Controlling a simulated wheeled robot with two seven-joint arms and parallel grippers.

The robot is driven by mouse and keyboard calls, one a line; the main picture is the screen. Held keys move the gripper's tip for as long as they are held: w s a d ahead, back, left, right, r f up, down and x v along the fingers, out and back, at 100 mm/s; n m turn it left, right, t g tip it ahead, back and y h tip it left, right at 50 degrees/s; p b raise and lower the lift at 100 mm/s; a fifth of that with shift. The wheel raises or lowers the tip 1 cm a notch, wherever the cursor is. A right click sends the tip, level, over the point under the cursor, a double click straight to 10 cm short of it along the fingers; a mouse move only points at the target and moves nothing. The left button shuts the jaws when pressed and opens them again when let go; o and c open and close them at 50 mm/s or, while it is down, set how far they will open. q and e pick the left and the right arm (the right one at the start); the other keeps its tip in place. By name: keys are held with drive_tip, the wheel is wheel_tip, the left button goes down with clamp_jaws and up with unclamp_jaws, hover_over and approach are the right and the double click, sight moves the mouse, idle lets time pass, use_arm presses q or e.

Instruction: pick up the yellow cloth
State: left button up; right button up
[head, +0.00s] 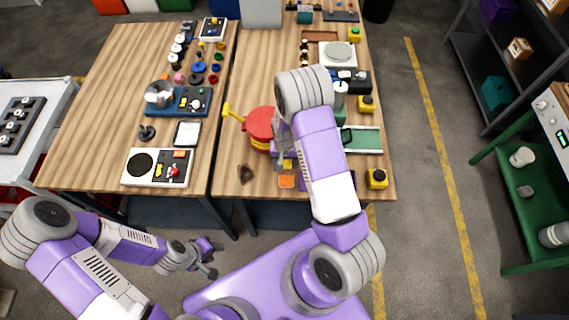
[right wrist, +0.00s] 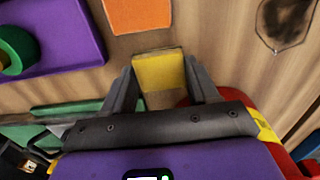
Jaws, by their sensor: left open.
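The yellow cloth (right wrist: 158,74) lies between the two fingertips of my right gripper (right wrist: 159,82) in the right wrist view. A finger stands close on each side of it; whether they press on it I cannot tell. In the head view a small part of the yellow cloth (head: 288,164) shows below my right wrist, near the front of the right-hand table, and the arm hides the rest. My left gripper (head: 209,258) is open and empty in front of the tables, low over the floor.
An orange cloth (head: 286,181) lies just in front of the yellow one. A red round container (head: 260,124) stands left of my right gripper. A purple tray (right wrist: 70,45) and a dark splotch (head: 245,174) are near. The table (head: 228,180) has clear wood at its front left.

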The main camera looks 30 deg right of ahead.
sight(285, 163)
drive_tip(key=c, duration=0.3)
wheel_tip(285, 163, up, 10)
drive_tip(key=shift+r, duration=0.1)
idle(0.3)
drive_tip(key=o, duration=0.4)
drive_tip(key=c, duration=0.3)
